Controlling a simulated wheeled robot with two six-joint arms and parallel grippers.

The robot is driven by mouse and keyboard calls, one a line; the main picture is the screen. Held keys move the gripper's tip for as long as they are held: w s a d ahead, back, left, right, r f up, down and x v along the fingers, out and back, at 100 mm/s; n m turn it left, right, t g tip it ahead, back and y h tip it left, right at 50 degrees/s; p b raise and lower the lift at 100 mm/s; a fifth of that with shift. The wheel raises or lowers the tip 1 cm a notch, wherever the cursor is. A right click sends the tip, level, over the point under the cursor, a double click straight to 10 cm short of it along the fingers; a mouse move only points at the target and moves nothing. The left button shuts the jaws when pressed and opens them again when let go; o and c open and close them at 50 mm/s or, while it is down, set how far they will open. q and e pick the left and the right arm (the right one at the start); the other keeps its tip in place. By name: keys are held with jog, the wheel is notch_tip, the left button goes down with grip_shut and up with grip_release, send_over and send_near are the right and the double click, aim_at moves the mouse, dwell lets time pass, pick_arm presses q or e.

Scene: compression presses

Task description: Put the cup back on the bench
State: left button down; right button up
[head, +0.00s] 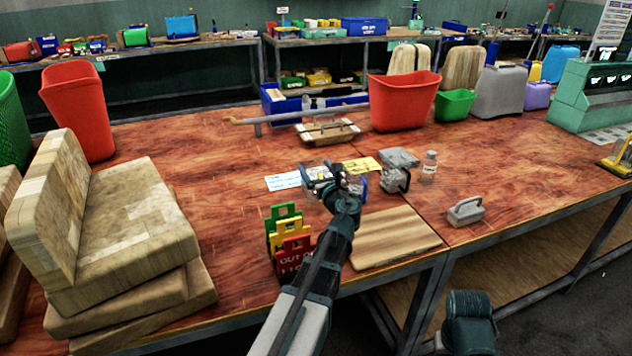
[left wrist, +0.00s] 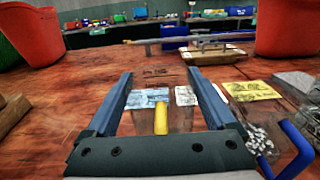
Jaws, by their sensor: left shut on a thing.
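My left gripper (head: 320,176) is over the bench (head: 230,165), near its middle. In the left wrist view its two fingers (left wrist: 160,78) stand apart, shut on a clear cup with a yellow handle (left wrist: 160,118). The cup's walls are hard to make out. In the head view the gripper mostly hides the cup. Whether the cup's base touches the bench cannot be told. A cup with a blue handle (left wrist: 295,145) and greyish bits in it stands just right of the gripper.
White and yellow cards (head: 362,165) lie beyond the gripper. A dark-handled cup (head: 393,182) and a small bottle (head: 429,167) stand to the right. Coloured signs (head: 290,240) and a wooden board (head: 396,238) are at the front. Stacked wooden blocks (head: 130,225) fill the left.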

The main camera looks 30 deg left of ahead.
pick_arm(q)
jog(key=shift+f+b, duration=1)
jog(key=shift+f, duration=0.4)
jog(key=shift+f, duration=0.15)
grip_release()
jog(key=shift+r, duration=0.2)
jog(key=v, duration=1.2)
